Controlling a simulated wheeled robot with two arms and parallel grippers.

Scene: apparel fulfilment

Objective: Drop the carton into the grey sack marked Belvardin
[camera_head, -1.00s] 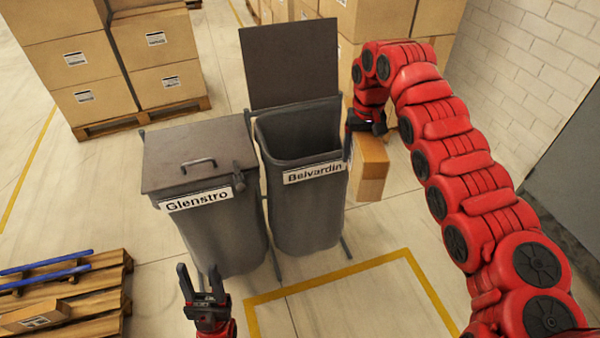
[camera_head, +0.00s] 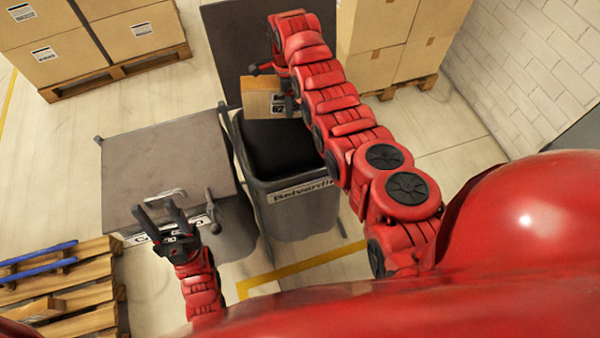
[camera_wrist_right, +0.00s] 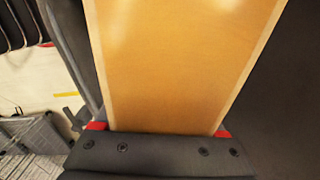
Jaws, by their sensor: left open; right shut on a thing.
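The grey sack marked Belvardin (camera_head: 300,222) stands open, its dark lid (camera_head: 224,50) raised behind it. The brown carton (camera_head: 258,97) is held over the back part of the sack's mouth, in front of the raised lid; its exact height above the rim is hard to tell. My right gripper (camera_head: 273,88) is shut on the carton, reaching over from the right. In the right wrist view the carton (camera_wrist_right: 180,65) fills the middle between the fingers. My left gripper (camera_head: 160,212) is open and empty, in front of the closed neighbouring sack.
The neighbouring grey sack has a closed lid (camera_head: 165,165); my left gripper partly hides its label. A wooden pallet (camera_head: 70,300) with a blue item lies at lower left. Stacked boxes stand at back left (camera_head: 100,35) and back right (camera_head: 390,40).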

